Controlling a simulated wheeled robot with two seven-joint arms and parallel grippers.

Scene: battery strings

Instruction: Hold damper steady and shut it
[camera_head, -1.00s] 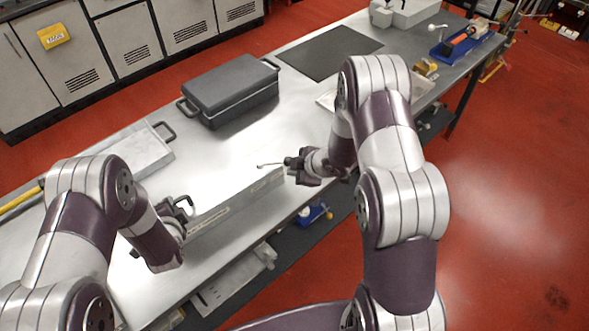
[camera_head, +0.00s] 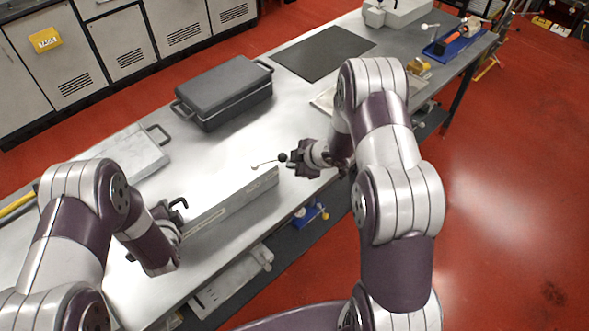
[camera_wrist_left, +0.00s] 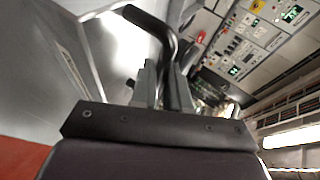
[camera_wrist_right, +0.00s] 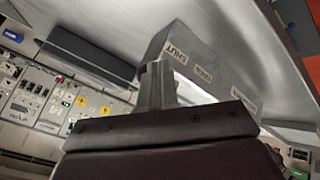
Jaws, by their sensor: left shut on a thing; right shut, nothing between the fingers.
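The damper is a long silver box (camera_head: 232,202) on the front edge of the bench. My left gripper (camera_head: 176,218) is shut on the black bent handle (camera_wrist_left: 160,27) at the box's left end. My right gripper (camera_head: 293,160) is shut and empty, just right of the knob; whether they touch is unclear. In the right wrist view its fingers (camera_wrist_right: 155,84) stand before the box's labelled face (camera_wrist_right: 212,78), with a SHUT label; the lever is not visible there.
A dark lidded case (camera_head: 225,92) stands behind the box, and a pale flat tray (camera_head: 135,155) lies at the left. A black mat (camera_head: 322,52) and a blue-based tool (camera_head: 458,40) lie farther back. The bench between case and box is clear.

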